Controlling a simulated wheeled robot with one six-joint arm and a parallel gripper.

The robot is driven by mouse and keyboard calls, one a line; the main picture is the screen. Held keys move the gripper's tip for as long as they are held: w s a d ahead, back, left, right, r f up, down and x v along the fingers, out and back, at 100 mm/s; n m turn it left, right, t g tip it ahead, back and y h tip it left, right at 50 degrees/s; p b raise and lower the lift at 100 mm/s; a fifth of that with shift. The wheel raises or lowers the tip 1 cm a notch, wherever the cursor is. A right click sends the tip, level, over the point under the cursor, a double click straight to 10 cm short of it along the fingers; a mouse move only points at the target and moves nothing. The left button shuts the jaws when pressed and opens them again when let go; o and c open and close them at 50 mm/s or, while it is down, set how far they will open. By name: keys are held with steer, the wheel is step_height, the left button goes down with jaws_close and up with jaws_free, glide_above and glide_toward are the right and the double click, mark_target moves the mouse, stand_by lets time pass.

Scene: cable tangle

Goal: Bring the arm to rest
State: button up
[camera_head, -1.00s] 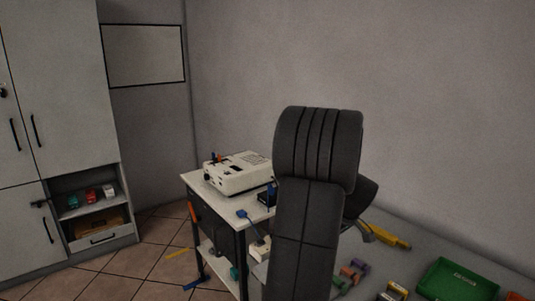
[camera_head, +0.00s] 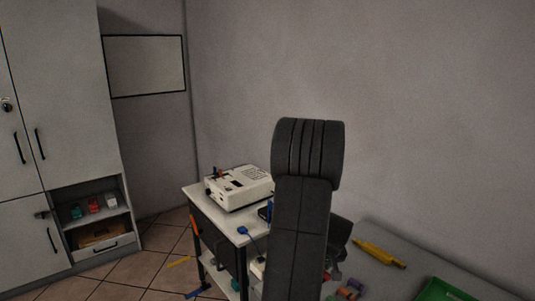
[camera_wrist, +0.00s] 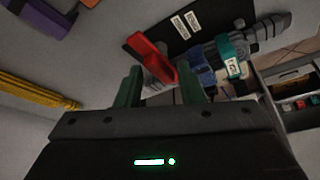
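My arm, dark grey, stands upright in the middle of the head view and hides part of the white cart behind it. My gripper (camera_wrist: 159,84) shows at the bottom of the wrist view, with its two green fingers standing apart. I see nothing held between them. A red part (camera_wrist: 152,58) appears beyond the fingertips, and I cannot tell how far away it is. In the head view the end of my arm is partly hidden behind the arm link.
A white cart (camera_head: 198,196) bears a cream-coloured device (camera_head: 240,187). A table at lower right holds a yellow tool (camera_head: 380,254) and a green tray (camera_head: 445,291). A grey cabinet (camera_head: 60,120) stands at left. The wall area at upper right is clear.

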steer(key=shift+a+r+m+h+p, duration=0.15)
steer(key=shift+m+h+p, duration=0.25)
steer(key=shift+m+p, duration=1.05)
steer(key=shift+p, duration=0.75)
steer(key=shift+f+m+h, duration=0.2)
steer(key=shift+m+h, duration=0.2)
steer(key=shift+m, duration=0.25)
steer(key=shift+v, duration=1.65)
steer(key=shift+a+r, duration=0.1)
